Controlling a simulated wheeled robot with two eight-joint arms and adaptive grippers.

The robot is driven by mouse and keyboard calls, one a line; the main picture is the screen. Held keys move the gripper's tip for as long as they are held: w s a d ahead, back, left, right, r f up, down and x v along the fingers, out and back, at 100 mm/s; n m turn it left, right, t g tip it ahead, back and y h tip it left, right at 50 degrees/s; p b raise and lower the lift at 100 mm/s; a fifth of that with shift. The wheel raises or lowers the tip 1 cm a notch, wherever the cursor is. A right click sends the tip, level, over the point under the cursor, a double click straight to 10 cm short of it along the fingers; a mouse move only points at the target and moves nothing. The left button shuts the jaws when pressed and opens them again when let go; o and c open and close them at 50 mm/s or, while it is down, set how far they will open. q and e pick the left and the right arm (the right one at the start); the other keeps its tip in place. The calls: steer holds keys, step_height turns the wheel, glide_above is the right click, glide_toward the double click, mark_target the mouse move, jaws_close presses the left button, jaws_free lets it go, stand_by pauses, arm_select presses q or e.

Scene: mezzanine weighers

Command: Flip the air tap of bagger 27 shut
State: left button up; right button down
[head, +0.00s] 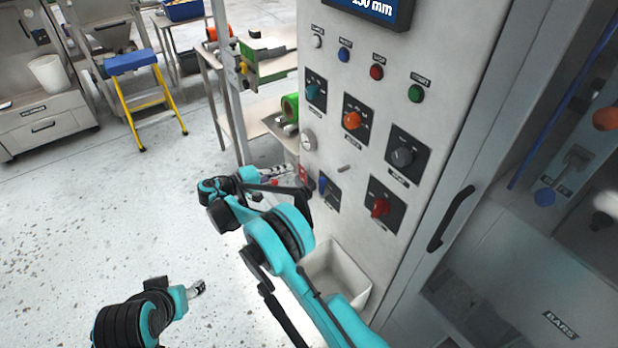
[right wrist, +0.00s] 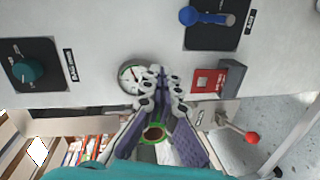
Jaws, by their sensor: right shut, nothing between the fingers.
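The air tap is a blue lever (head: 323,185) on a black plate low on the grey machine front, partly beside my right arm. In the right wrist view the blue lever (right wrist: 207,17) lies at the top, its blue end away from the AIR label. My right gripper (head: 291,171) is shut and empty, left of the tap and apart from it. In the right wrist view its fingertips (right wrist: 164,78) are together beside the round gauge (right wrist: 130,76). My left gripper (head: 198,288) hangs over the floor at lower left, too small to judge. No bagger number is readable.
The panel also carries a teal knob (head: 314,91), orange knob (head: 352,120), dark knob (head: 402,157) and red knob (head: 379,208). A red-ball lever (right wrist: 252,138) stands near the gripper. A pale bin (head: 350,265) sits below the panel. Open floor lies left.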

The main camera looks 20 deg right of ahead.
steer(key=a+f, duration=0.1)
steer(key=a+f+h, duration=0.1)
steer(key=f, duration=0.1)
steer(key=a+f+h, duration=0.1)
steer(key=shift+a+f+m, duration=0.1)
steer(key=shift+f+m, duration=0.3)
steer(key=d+b, duration=0.4)
steer(key=d, duration=0.7)
steer(key=shift+s+d+f, duration=0.25)
steer(key=shift+d+f, duration=0.1)
steer(key=shift+f, duration=0.05)
